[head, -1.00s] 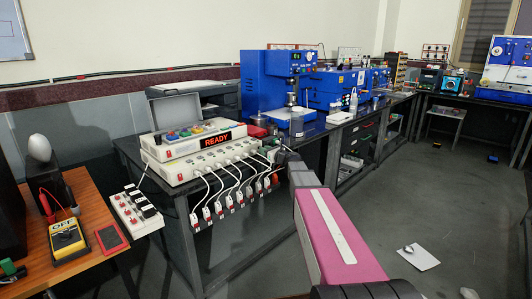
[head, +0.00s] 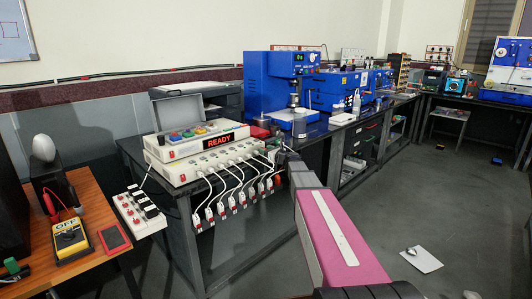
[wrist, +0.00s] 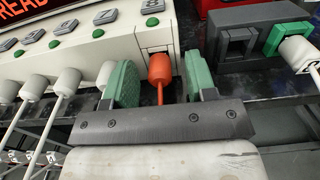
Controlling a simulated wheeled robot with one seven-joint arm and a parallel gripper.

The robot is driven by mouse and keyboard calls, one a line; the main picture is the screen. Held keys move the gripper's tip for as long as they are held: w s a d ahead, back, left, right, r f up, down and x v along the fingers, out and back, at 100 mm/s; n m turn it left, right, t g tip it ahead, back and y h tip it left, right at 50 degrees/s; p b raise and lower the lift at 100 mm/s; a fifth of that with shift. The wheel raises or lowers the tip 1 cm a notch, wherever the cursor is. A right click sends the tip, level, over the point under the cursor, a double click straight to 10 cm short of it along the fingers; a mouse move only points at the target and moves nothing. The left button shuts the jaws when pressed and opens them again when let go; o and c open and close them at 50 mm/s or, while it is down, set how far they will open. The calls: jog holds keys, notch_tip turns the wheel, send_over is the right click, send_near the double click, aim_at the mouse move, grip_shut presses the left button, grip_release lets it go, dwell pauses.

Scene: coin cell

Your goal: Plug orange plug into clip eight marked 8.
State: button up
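The orange plug (wrist: 160,68) is in the wrist view, in front of a framed socket (wrist: 158,47) on the white tester. Its orange cable hangs down; I cannot tell whether it is seated in the socket. My gripper (wrist: 160,84) has its two green-padded fingers on either side of the plug, with gaps on both sides. In the head view, the gripper and plug are hidden behind my arm and small clutter. A row of numbered white clips (head: 221,208) hangs at the bench's front edge; I cannot make out which is 8.
White plugs (wrist: 66,80) and their cables crowd the left of the fingers. A dark grey block (wrist: 240,47) with a green frame and a white plug (wrist: 298,52) is close on the right. The tester (head: 190,168) reads READY. The floor at right is mostly clear.

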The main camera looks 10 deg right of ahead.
jog(key=v, duration=1.1)
jog(key=shift+w, duration=0.1)
jog(key=s+a+f+n+g+h, duration=0.1)
jog(key=s+a+f+n+g, duration=0.35)
jog(key=s+f+n, duration=0.25)
jog(key=s+a+f+n+g+h, duration=0.1)
jog(key=s+a+f+n+g, duration=0.35)
jog(key=s+f+n, duration=0.3)
jog(key=s+d+f+n+g+h, duration=0.2)
jog(key=s+f+n+h, duration=0.2)
jog(key=s+n, duration=0.3)
jog(key=s+d+f+n+g+h, duration=0.2)
jog(key=s+f+n+g+h, duration=0.1)
jog(key=s+n, duration=0.4)
notch_tip(320, 180, down, 3)
jog(key=shift+s+r+g+h, duration=0.2)
jog(key=shift+s+g+h, duration=0.1)
jog(key=shift+s+h, duration=0.6)
